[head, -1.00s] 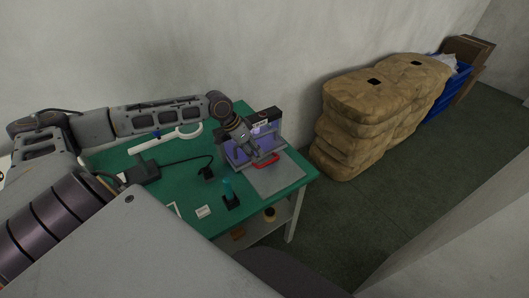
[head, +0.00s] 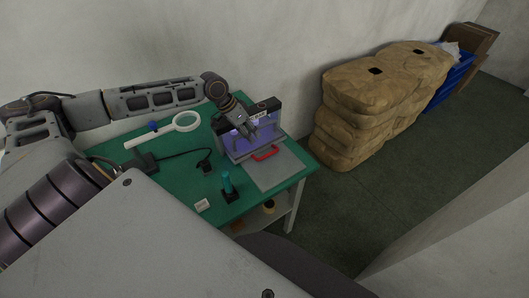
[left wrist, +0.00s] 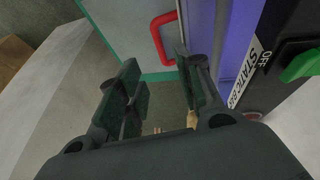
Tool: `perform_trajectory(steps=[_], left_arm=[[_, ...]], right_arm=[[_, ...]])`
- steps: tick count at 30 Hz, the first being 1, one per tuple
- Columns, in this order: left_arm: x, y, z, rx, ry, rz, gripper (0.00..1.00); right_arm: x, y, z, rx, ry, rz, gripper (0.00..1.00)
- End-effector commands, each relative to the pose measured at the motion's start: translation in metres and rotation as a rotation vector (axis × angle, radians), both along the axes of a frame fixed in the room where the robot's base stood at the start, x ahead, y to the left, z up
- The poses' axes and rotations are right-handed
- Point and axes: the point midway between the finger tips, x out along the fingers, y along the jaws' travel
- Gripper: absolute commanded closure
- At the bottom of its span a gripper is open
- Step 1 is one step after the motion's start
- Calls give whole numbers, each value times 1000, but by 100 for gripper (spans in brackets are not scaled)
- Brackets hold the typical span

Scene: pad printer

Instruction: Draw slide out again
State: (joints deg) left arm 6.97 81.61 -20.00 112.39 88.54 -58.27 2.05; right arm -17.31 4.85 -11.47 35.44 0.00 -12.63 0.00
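The pad printer (head: 268,112) stands at the right end of the green table, with a dark top and a lit purple inside. Its red slide handle (head: 265,153) lies low at its front, over a light grey plate (head: 275,177). The slide itself is hard to make out. My left gripper (head: 254,137) is in front of the printer, above and behind the handle, and apart from it. In the left wrist view the red handle (left wrist: 158,40) shows beyond the fingers, and the left gripper (left wrist: 158,66) is open with nothing between its fingertips. My right gripper is out of view.
On the green table (head: 185,170) are a white ring magnifier (head: 186,122), a teal-handled tool in a black stand (head: 227,183), a black cabled device (head: 205,167) and a small white block (head: 202,205). Stacked tan sacks (head: 350,130) stand right of the table.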

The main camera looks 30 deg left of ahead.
Motion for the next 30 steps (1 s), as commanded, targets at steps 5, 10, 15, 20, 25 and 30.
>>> perform_trajectory(steps=[5, 10, 15, 20, 25, 30], left_arm=[[3, -4, -9, -2, 0, 0, 65], [6, -8, -19, -1, 0, -2, 65], [10, -12, -31, -1, -1, 0, 65], [13, -17, -43, -2, 1, -1, 65], [18, -21, -56, -2, 1, -1, 65], [22, -26, -70, -1, 0, -1, 65]], right_arm=[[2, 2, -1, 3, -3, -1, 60], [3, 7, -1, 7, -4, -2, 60], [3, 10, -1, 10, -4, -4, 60], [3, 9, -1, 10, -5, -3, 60], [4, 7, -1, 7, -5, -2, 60], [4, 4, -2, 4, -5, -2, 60]])
